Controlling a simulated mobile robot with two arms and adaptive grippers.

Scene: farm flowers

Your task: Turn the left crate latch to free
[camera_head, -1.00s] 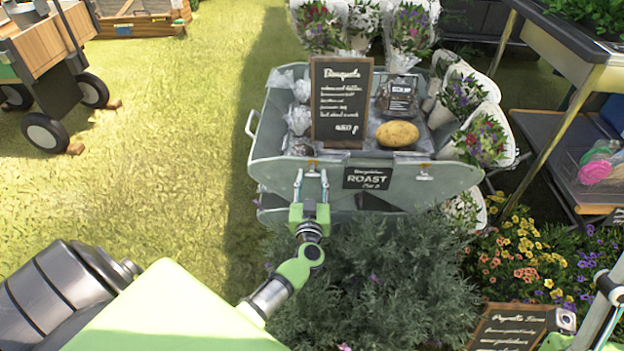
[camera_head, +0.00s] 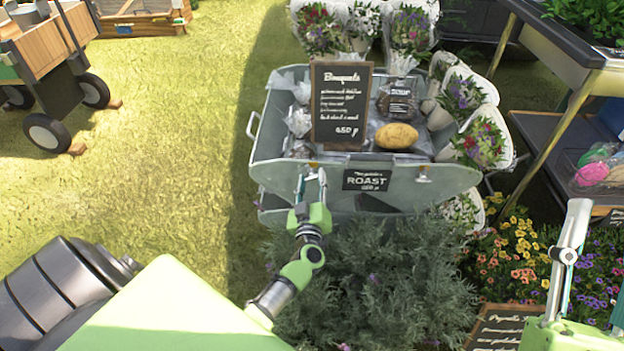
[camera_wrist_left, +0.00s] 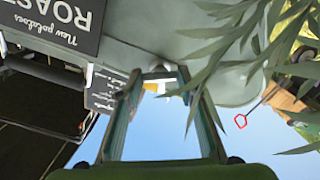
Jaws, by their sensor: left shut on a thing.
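The grey metal crate (camera_head: 270,175) stands ahead of me, with a ROAST sign (camera_head: 366,180) on its front. The left latch on its front is mostly hidden by my left gripper (camera_head: 313,174) in the head view. In the left wrist view the latch (camera_wrist_left: 158,75) shows as a small pale piece between the fingertips of my left gripper (camera_wrist_left: 160,82), which is shut on it. The right latch (camera_head: 423,174) sits free on the crate's front. My right gripper (camera_head: 575,215) is raised at the lower right, apart from the crate; its jaw opening is unclear.
A Bouquets board (camera_head: 341,105), a potato (camera_head: 397,136) and wrapped bags stand in the crate. A leafy bush (camera_head: 380,285) grows just below it, with leaves crossing the left wrist view. Flowers (camera_head: 525,250) and a low chalkboard (camera_head: 500,328) lie right. Grass is open left.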

